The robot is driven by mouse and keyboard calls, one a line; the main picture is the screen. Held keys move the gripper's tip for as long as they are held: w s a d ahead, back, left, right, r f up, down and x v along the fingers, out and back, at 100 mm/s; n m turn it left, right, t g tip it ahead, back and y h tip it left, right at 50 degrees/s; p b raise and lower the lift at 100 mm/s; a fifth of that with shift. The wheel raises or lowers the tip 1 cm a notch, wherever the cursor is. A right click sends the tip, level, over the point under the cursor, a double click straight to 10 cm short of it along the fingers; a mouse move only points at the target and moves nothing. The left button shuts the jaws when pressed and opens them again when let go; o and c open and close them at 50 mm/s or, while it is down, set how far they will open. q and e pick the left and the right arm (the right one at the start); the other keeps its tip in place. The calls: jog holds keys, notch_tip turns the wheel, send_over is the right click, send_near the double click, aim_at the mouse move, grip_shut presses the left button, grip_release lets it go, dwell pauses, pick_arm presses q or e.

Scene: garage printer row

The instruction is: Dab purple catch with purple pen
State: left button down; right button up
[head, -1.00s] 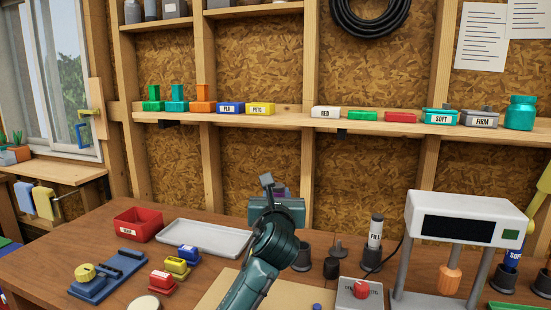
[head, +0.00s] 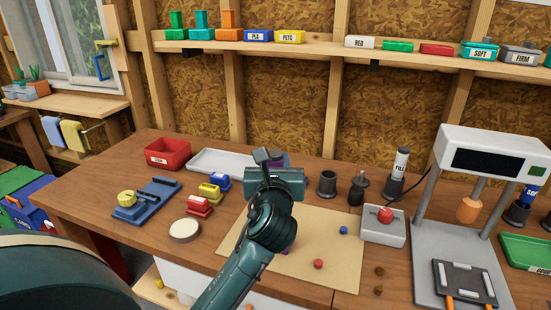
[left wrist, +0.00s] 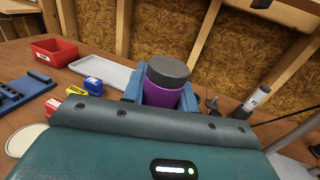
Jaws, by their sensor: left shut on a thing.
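My left gripper (head: 270,158) is shut on the purple pen (left wrist: 163,93), a thick purple cylinder with a dark grey end that points up in the left wrist view. In the head view the hand hides most of the pen. The hand is above the back edge of the tan mat (head: 335,255). A small purple patch (head: 291,248) shows beside my left forearm over the mat; the arm partly hides it, and I cannot tell whether it is the purple catch. My right gripper is not in view.
A small red piece (head: 318,264) and a blue piece (head: 343,230) lie on the mat. Dark holders (head: 327,184) and the FILL tube (head: 400,164) stand behind. A red-button box (head: 384,226) is right of the mat. A grey tray (head: 222,161) and red bin (head: 168,153) are back left.

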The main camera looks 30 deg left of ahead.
pick_arm(q)
jog(key=shift+f, duration=0.15)
notch_tip(320, 180, down, 5)
jog(key=shift+f+b, duration=0.2)
jog(key=shift+b, duration=0.8)
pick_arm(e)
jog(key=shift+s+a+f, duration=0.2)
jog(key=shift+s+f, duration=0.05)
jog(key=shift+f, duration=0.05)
pick_arm(q)
jog(key=shift+f, duration=0.2)
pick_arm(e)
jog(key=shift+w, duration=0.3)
pick_arm(q)
jog(key=shift+f+b, duration=0.45)
jog(key=shift+f, duration=0.2)
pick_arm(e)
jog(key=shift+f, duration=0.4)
pick_arm(q)
jog(key=shift+f, duration=0.1)
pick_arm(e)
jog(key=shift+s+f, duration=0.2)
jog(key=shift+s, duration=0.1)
pick_arm(q)
jog(key=shift+s+f, duration=0.1)
jog(key=shift+f, duration=0.2)
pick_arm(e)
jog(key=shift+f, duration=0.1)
